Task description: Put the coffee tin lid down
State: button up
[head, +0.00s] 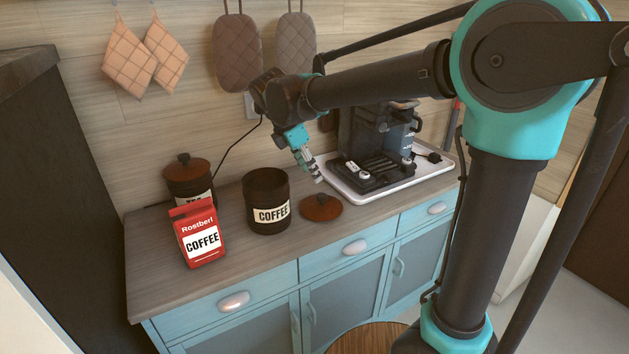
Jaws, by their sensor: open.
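The coffee tin (268,217) is dark, stands upright and is open at the top, with a cream COFFEE label. My gripper (318,178) is open and empty just above the lid, tilted down from the upper left.
A red coffee bag (201,243) and a lidded tea tin (187,170) stand left on the counter (160,290). A coffee machine (373,150) sits on a white tray (350,195) close right of the lid. The counter's front strip is clear.

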jog(key=s+d+f+m, duration=0.1)
jog(key=d+f+m, duration=0.2)
jog(key=d, duration=0.2)
jog(key=s+d+f+m+y, duration=0.1)
jog(key=d+f+m, duration=0.2)
jog(key=d+m, duration=0.1)
jog(key=s+d+f+m+y, duration=0.1)
jog(key=s+d+f+m, duration=0.1)
jog(key=d, duration=0.4)
jog(key=shift+f+m, duration=0.45)
jog(key=shift+m, duration=0.45)
jog(key=s+d+f+m+t+y, duration=0.1)
jog(key=s+d+f+m, duration=0.9)
jog(key=m, duration=0.4)
jog(key=shift+s+d+f+t+y, duration=0.25)
jog(key=shift+s+f+y, duration=0.2)
jog(key=shift+s, duration=0.4)
jog(key=shift+a, duration=0.1)
